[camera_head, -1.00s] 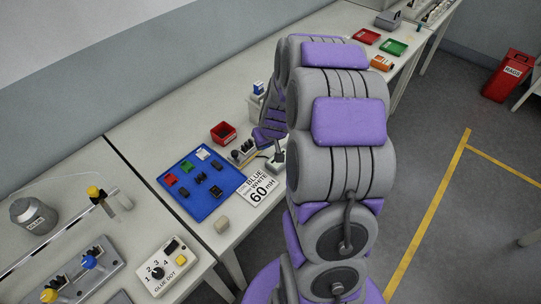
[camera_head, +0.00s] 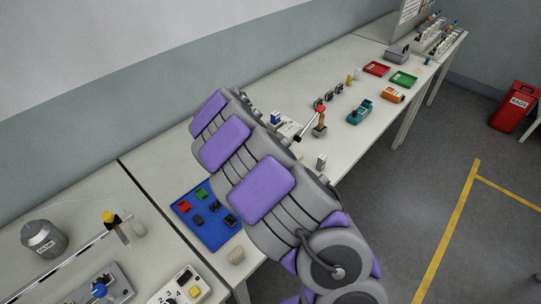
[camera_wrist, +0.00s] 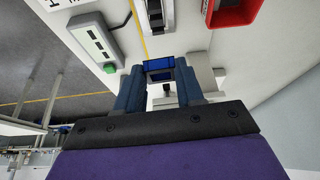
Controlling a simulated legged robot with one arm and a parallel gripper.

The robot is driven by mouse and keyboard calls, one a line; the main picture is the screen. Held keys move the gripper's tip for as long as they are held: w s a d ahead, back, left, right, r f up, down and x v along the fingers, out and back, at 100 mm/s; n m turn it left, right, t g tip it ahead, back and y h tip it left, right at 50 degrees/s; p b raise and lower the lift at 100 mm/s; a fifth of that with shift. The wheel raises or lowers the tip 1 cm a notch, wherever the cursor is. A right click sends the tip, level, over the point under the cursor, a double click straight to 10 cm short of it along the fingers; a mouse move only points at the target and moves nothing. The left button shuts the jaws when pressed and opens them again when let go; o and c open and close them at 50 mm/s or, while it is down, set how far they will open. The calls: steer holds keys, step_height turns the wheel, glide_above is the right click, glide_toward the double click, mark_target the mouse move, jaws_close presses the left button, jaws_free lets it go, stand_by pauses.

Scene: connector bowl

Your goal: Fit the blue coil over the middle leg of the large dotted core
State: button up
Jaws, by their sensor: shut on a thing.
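In the wrist view my gripper (camera_wrist: 159,75) is shut on the blue coil (camera_wrist: 159,66), a small blue frame with a darker middle held between the two fingertips. In the head view my gripper and the coil are hidden behind my arm. Several small dark parts lie on the blue tray (camera_head: 217,237), but they are too small to tell whether one is the large dotted core. A black and grey part (camera_wrist: 154,14) stands on the table beyond the fingertips in the wrist view; I cannot tell what it is.
A grey box with a green button (camera_wrist: 109,67) and a red bin (camera_wrist: 232,10) flank the fingertips in the wrist view. In the head view, a tan block (camera_head: 236,256) sits by the tray, and a teal device (camera_head: 360,112) stands farther along the bench.

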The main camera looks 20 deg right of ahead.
steer(key=shift+w+a, duration=0.1)
steer(key=shift+a, duration=0.1)
steer(key=shift+d, duration=0.15)
steer(key=shift+f, duration=0.15)
stand_by(0.3)
steer(key=shift+f+b, duration=2.35)
steer(key=shift+f, duration=2.25)
steer(key=o, duration=1.1)
